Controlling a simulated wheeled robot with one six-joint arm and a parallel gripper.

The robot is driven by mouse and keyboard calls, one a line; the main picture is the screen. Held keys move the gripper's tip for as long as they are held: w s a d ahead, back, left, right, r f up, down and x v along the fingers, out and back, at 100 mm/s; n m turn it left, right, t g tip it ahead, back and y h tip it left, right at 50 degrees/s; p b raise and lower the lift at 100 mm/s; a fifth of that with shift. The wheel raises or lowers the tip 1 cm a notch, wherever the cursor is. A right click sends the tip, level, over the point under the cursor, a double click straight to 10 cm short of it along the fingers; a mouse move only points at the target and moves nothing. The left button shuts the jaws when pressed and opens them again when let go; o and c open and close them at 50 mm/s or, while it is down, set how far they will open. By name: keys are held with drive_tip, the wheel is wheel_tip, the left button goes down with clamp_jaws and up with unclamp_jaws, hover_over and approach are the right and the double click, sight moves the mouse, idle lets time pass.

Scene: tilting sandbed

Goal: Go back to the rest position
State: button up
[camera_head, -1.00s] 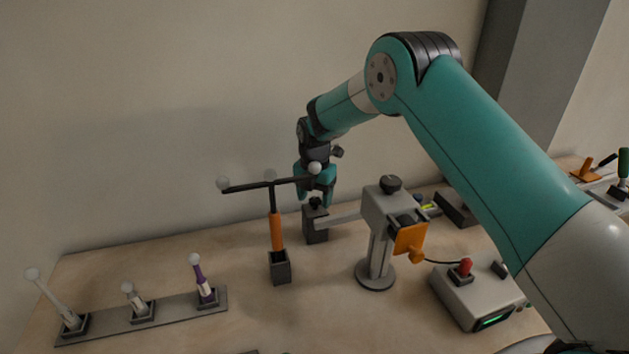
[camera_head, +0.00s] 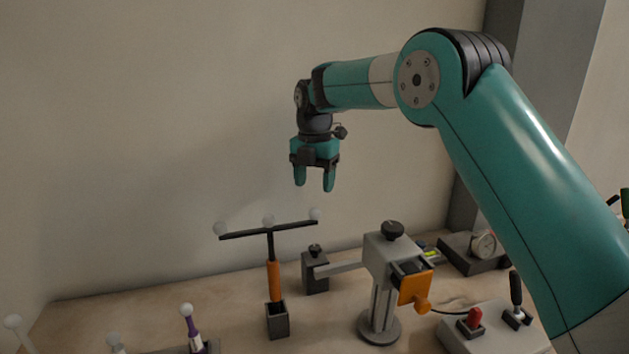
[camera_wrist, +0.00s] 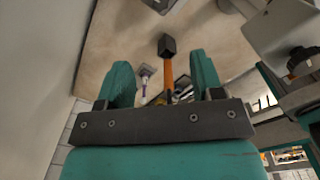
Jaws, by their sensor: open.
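My gripper (camera_head: 314,184) is open and empty in the head view. It points down, in the air above the bench and apart from everything below it. My teal arm reaches in from the right, with its elbow high. Below the gripper, an orange-handled T-shaped tool (camera_head: 274,281) with white balls on its black crossbar stands upright in a dark square holder (camera_head: 277,320). In the wrist view my two teal fingers (camera_wrist: 161,88) stand apart, and the orange handle (camera_wrist: 169,78) shows between them, farther off.
A grey stand (camera_head: 379,290) with a side arm and orange part (camera_head: 415,288) stands right of the T-shaped tool. A control box (camera_head: 490,340) with a red knob sits at the lower right. A purple ball-tipped tool (camera_head: 191,325) stands at the lower left. The air around my gripper is clear.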

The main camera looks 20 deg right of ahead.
drive_tip(key=s+a+r+m+y, duration=0.1)
drive_tip(key=s+a+m+y, duration=0.1)
drive_tip(key=s+m, duration=0.8)
drive_tip(key=s+a+r+m+y, duration=0.1)
drive_tip(key=s+m, duration=0.9)
drive_tip(key=s, duration=1.9)
drive_tip(key=shift+s+a+y, duration=0.15)
drive_tip(key=shift+a+y, duration=0.45)
drive_tip(key=shift+a, duration=0.4)
